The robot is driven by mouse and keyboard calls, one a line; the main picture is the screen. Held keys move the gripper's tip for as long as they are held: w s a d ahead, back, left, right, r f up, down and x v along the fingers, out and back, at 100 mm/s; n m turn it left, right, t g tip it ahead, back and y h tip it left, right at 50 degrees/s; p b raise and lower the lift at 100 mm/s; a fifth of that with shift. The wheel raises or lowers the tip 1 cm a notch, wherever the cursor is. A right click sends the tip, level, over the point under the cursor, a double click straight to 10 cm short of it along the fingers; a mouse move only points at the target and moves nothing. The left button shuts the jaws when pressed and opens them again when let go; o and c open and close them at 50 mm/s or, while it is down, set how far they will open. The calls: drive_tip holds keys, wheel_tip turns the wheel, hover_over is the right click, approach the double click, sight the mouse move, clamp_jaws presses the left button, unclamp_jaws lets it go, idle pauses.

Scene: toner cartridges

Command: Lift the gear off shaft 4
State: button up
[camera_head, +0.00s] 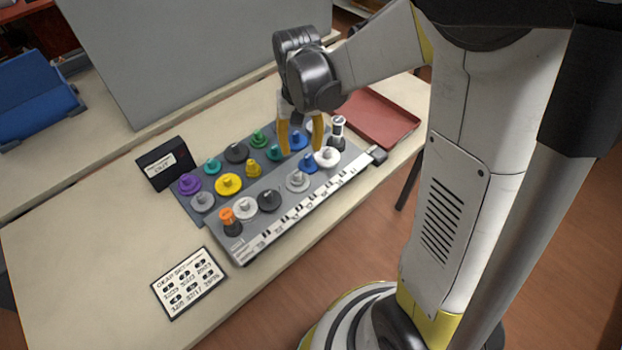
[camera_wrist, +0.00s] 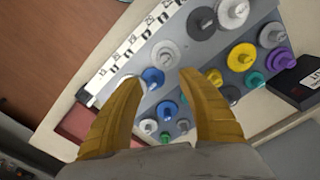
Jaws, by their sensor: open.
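Several coloured gears sit on shafts on a grey board (camera_head: 222,217). I cannot tell which shaft is number 4. My gripper (camera_head: 301,149) is open and empty, pointing down over the right part of the board. A blue gear (camera_head: 308,163), a second blue gear (camera_head: 298,141) and a white gear (camera_head: 327,157) are near its yellow fingers. In the wrist view, one blue gear (camera_wrist: 153,79) shows between the fingertips (camera_wrist: 160,82), with the other blue gear (camera_wrist: 167,109) below it. The left finger partly hides the white gear. The height of the fingertips above the gears is unclear.
Close neighbours crowd the fingers, including a teal gear (camera_head: 274,153) and a grey gear (camera_head: 297,181). A black-and-white post (camera_head: 337,132) stands at the board's right end, an orange-topped one (camera_head: 229,220) at the left. A red tray (camera_head: 378,118) lies to the right. A black box (camera_head: 166,163) stands left.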

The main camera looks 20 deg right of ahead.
sight(297, 173)
drive_tip(key=f+b, duration=0.1)
drive_tip(key=f, duration=0.1)
drive_tip(key=a+f+b, duration=0.1)
drive_tip(key=f, duration=0.2)
drive_tip(key=shift+f, duration=0.1)
drive_tip(key=f+b, duration=0.1)
drive_tip(key=f, duration=0.1)
drive_tip(key=f+b, duration=0.1)
drive_tip(key=f, duration=0.1)
drive_tip(key=f+b, duration=0.1)
drive_tip(key=f, duration=0.1)
drive_tip(key=shift+a, duration=0.25)
drive_tip(key=shift+s+r, duration=0.1)
clamp_jaws()
